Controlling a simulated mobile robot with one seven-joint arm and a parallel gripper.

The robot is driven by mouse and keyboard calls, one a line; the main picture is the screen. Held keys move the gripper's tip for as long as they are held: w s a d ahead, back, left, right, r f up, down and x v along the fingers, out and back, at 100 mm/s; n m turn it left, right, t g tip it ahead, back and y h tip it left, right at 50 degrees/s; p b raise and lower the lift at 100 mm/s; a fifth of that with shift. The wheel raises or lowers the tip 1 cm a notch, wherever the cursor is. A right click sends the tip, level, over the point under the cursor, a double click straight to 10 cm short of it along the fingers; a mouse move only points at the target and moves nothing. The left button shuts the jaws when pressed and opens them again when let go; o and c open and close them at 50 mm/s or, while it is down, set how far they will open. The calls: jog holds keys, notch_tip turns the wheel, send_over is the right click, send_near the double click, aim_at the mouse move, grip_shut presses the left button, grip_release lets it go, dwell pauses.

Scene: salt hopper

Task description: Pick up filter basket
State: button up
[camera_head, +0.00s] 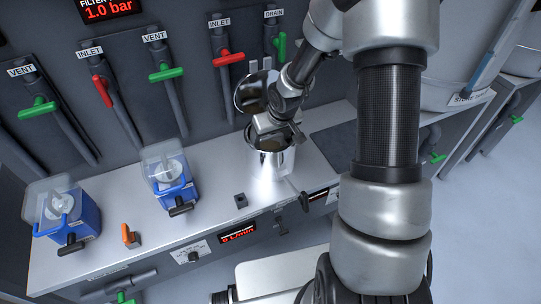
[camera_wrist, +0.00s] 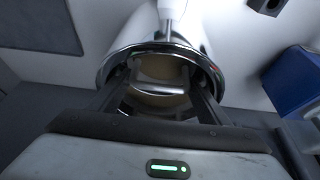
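A shiny metal filter vessel (camera_head: 270,162) stands on the bench with its round lid (camera_head: 249,92) tipped open behind it. My gripper (camera_head: 275,136) points down into its mouth. In the wrist view, the two dark fingers of my gripper (camera_wrist: 160,78) are spread wide apart inside the vessel's rim (camera_wrist: 118,56). Between them a shiny band, which looks like part of the filter basket (camera_wrist: 158,86), crosses a beige inside. The fingers show no clear contact with it. The rest of the basket is hidden by the vessel and my gripper.
Two blue units with clear covers (camera_head: 168,178) (camera_head: 62,212) stand left on the bench. Valve pipes with red and green handles (camera_head: 228,59) line the wall. A dark mat (camera_head: 335,143) lies right.

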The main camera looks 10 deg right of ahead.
jog(key=c, duration=1.5)
jog(key=shift+r, duration=0.1)
jog(key=shift+c, duration=0.2)
